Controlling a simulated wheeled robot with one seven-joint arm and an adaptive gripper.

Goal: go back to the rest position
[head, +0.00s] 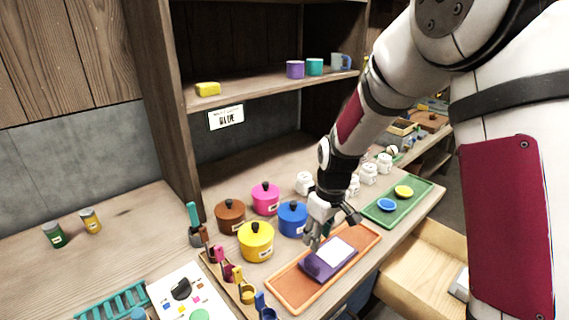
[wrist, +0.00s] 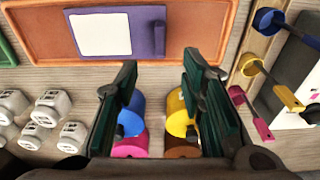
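My gripper (wrist: 158,75) shows in the wrist view with its two dark green fingers apart and nothing between them. In the head view my gripper (head: 328,228) hangs over the back edge of an orange tray (head: 287,281), next to the blue pot (head: 293,219). A purple piece with a white top (head: 328,259) lies on that tray. It also shows in the wrist view (wrist: 100,35), beyond the fingertips and apart from them. The blue and yellow pots show between and beside the fingers in the wrist view.
Yellow (head: 256,242), pink (head: 266,198) and brown (head: 230,216) pots stand close by. Several white jars (head: 369,173) and a green tray (head: 416,199) are to the right. A rack of coloured scoops (head: 226,275) lies left. A shelf (head: 270,86) is above, and a drawer (head: 425,265) stands open.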

